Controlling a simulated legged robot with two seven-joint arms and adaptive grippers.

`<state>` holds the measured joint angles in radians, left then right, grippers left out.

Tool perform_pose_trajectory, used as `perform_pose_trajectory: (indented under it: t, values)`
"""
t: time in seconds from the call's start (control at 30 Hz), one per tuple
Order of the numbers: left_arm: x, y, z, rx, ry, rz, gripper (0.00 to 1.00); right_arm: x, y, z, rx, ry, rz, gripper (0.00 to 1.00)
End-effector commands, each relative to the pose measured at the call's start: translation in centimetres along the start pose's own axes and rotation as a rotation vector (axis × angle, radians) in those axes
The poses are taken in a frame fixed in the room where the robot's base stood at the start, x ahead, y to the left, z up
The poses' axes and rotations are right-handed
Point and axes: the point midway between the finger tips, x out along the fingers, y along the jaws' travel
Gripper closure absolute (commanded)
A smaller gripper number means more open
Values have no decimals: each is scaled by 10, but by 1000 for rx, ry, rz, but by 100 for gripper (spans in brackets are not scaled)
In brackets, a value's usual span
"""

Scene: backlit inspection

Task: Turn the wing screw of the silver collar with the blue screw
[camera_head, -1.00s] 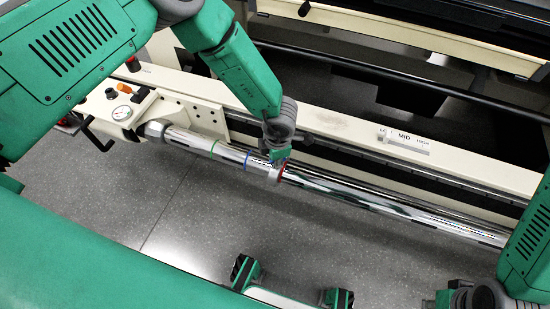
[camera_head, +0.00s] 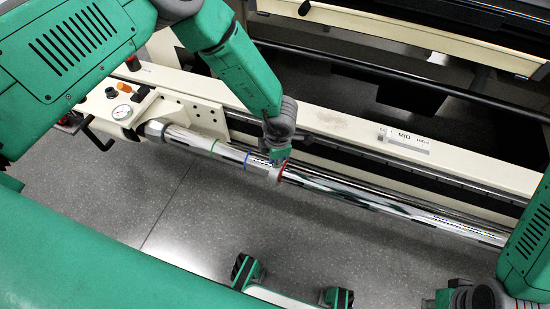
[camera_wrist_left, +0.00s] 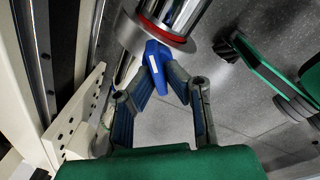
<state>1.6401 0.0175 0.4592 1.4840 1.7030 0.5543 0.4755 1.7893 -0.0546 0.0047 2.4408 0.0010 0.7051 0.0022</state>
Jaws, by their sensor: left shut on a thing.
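The silver collar (camera_wrist_left: 128,28) sits around a shiny bar beside a red ring (camera_wrist_left: 165,33), and it also shows in the head view (camera_head: 271,175). Its blue wing screw (camera_wrist_left: 155,66) points out toward my left wrist camera. My left gripper (camera_wrist_left: 164,78) is shut on the blue wing screw, with a finger on either side of it. In the head view the left gripper (camera_head: 277,160) comes down on the collar from above and hides the screw.
The shiny bar (camera_head: 400,209) runs along a cream machine beam (camera_head: 340,128). Green and blue rings mark the bar left of the collar. A pressure gauge (camera_head: 122,112) and knobs sit at the left. A small label block (camera_head: 404,140) reads MID. Grey floor lies below.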

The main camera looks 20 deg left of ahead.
Motion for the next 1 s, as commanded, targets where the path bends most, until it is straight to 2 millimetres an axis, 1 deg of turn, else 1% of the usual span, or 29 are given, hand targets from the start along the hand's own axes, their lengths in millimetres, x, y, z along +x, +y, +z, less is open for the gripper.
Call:
perform_pose_trajectory:
  t: [0.27, 0.33, 0.37, 0.67, 0.77, 0.87, 1.0]
  values:
    - [0, 0, 0, 0, 1, 0, 100, 0, 0, 0, 0, 0, 0, 100]
    - [0, 0, 0, 0, 1, 0, 77, 0, 0, 0, 0, 0, 0, 100]
    - [0, 0, 0, 0, 0, 0, 71, 0, 0, 0, 0, 0, 0, 100]
    - [0, 0, 0, 0, 0, 0, 71, 0, 0, 0, 0, 1, 0, 100]
    - [-6, 0, 0, 0, -1, 0, 71, -1, 0, 2, 0, 3, 0, 100]
    - [-20, 1, 1, -1, -2, 0, 71, -1, 0, 2, 0, 3, 0, 100]
    - [-50, 1, 1, 0, -3, 1, 71, -1, 0, 2, 0, 3, 0, 100]
